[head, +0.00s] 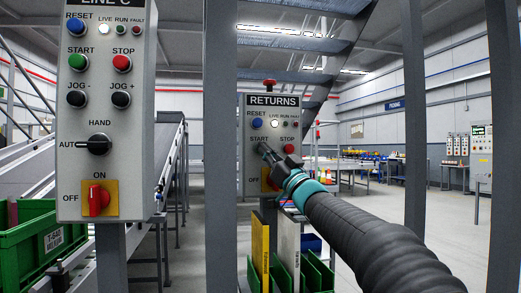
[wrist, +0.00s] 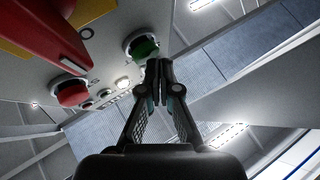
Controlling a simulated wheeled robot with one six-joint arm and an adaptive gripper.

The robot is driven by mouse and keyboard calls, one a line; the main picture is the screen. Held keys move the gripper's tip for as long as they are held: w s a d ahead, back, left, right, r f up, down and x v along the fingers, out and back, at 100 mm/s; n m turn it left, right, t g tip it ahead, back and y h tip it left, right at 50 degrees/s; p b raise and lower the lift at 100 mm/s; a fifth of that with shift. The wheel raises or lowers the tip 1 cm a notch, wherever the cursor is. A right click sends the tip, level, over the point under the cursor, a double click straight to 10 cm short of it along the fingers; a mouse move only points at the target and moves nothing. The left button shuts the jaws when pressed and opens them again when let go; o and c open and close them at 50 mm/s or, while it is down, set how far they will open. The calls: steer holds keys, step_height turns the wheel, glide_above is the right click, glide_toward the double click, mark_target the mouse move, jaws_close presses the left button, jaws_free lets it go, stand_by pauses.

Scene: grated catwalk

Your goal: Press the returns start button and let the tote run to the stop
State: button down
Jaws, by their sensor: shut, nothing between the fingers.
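The RETURNS panel (head: 250,165) stands beyond a grey post in the head view. My gripper (head: 264,150) is shut and empty, its tips at the panel just below the START label, hiding the start button there. In the wrist view the green button (wrist: 142,47) is just left of my shut fingertips (wrist: 158,66); I cannot tell if they touch. The red STOP button (head: 289,149) is to the right in the head view. The LIVE lamp (head: 274,124) looks white and lit. A green tote (head: 28,243) sits at lower left; I cannot tell whether it is the returns tote.
The nearer LINE C panel (head: 140,190) has its own START and STOP buttons. A grey post (head: 220,120) stands between the panels, and another post (head: 412,120) rises at right. Green bins (head: 318,273) stand below the RETURNS panel. A red rotary switch (head: 270,184) is partly hidden.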

steer(key=shift+w+a+p, duration=0.2)
steer(key=shift+w+p, duration=0.25)
steer(key=shift+w, duration=0.25)
stand_by(0.7)
steer(key=shift+s, duration=0.15)
steer(key=shift+s+d+b, duration=0.2)
steer(key=shift+s+b, duration=0.2)
steer(key=shift+s, duration=0.1)
steer(key=shift+s+d+b, duration=0.15)
steer(key=shift+s+b, duration=0.2)
steer(key=shift+s, duration=0.15)
